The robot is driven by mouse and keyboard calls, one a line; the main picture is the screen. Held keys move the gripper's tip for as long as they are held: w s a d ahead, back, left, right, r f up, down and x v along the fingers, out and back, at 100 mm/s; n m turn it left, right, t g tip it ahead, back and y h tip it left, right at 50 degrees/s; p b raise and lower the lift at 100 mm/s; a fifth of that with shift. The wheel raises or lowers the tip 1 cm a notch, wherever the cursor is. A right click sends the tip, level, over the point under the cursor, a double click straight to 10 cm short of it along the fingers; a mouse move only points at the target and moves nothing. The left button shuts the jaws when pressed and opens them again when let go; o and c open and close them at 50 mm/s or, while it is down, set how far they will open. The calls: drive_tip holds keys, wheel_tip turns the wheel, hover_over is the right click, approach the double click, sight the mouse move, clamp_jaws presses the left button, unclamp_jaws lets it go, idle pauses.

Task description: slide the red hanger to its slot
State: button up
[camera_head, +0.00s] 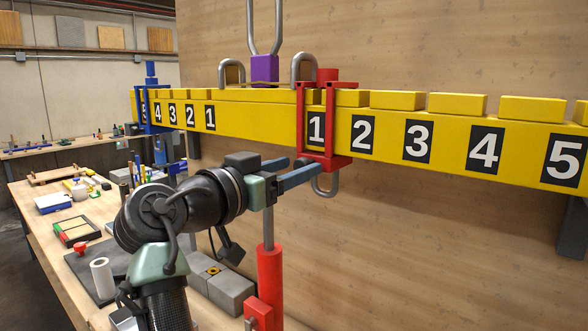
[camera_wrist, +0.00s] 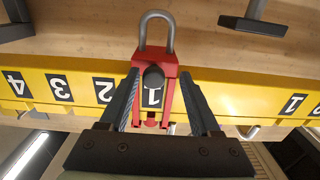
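The red hanger (camera_head: 311,125) is a frame around the yellow numbered beam (camera_head: 265,122), at the 1 of the right-hand number row, with a grey loop below it. My gripper (camera_head: 306,166) reaches its lower part from the left. In the wrist view the beam appears upside down, and the red hanger (camera_wrist: 170,90) is between my two fingers (camera_wrist: 158,72). A dark round knob on the hanger partly covers the 1. Which slot is the hanger's own is not marked.
A blue hanger (camera_head: 147,112) is on the beam's far left part. A purple block (camera_head: 264,68) with a grey loop is above the beam, left of the red hanger. A red cylinder (camera_head: 270,280) stands below. The beam right of the red hanger, past 2 to 5, is clear.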

drive_tip(key=shift+s+d, duration=0.1)
drive_tip(key=shift+s, duration=0.1)
drive_tip(key=b+v, duration=0.5)
drive_tip(key=v, duration=0.8)
drive_tip(key=shift+w, duration=0.15)
drive_tip(key=s+d+r+n+t+y, duration=0.1)
drive_tip(key=d+r+n+t+y, duration=0.2)
drive_tip(key=d+n+t+y, duration=0.3)
drive_tip(key=s+d+r+t+y, duration=0.2)
drive_tip(key=s+r+t, duration=0.1)
drive_tip(key=s, duration=0.3)
drive_tip(key=s+d+r+t+y, duration=0.2)
drive_tip(key=s+d+r+t, duration=0.1)
drive_tip(key=s, duration=0.4)
drive_tip(key=shift+r+n, duration=0.35)
drive_tip(key=shift+n, duration=0.05)
